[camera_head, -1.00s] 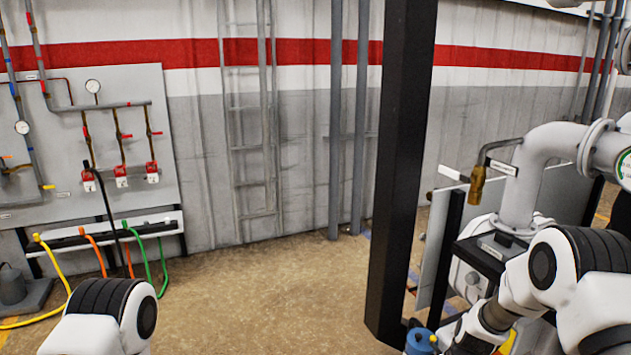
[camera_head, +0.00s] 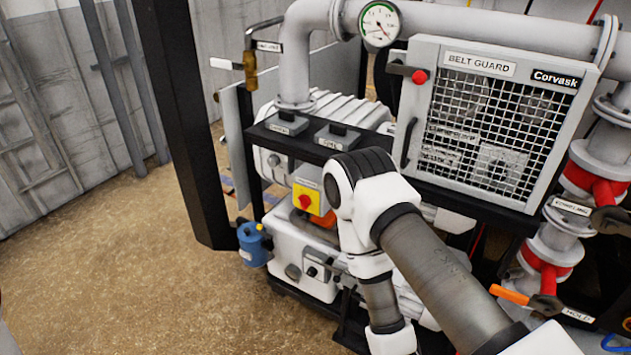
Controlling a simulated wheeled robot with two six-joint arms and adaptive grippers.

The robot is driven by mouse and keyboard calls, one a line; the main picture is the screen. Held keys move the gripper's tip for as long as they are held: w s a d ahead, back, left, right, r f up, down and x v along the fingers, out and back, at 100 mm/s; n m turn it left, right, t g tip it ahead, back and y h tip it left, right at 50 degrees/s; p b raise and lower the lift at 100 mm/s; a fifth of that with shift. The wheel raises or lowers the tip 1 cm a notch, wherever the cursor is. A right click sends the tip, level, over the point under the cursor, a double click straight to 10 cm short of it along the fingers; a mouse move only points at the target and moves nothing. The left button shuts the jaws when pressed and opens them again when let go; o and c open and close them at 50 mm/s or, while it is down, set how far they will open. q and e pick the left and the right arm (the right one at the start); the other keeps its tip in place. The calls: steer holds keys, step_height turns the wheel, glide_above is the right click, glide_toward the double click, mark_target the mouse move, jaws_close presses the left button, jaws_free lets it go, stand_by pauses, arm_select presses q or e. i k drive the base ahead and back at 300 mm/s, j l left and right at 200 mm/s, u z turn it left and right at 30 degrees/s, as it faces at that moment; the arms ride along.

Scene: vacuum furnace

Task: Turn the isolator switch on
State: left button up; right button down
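The isolator switch is a red rotary knob on a yellow plate (camera_head: 306,201), on the front of the white machine, left of my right arm. Its knob position is too small to read. My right arm comes in from the lower right, bends at its elbow just right of the switch, and runs down to the bottom edge. I cannot make out its gripper. My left gripper is out of view; only a sliver of what may be my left arm shows at the lower left edge.
A black post (camera_head: 188,120) stands left of the machine. A belt guard (camera_head: 497,120), pressure gauge (camera_head: 380,22) and red-banded valves (camera_head: 552,268) are at the right. The floor (camera_head: 120,270) at the left is clear.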

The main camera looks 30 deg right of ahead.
mark_target(305, 201)
steer(key=z, duration=0.75)
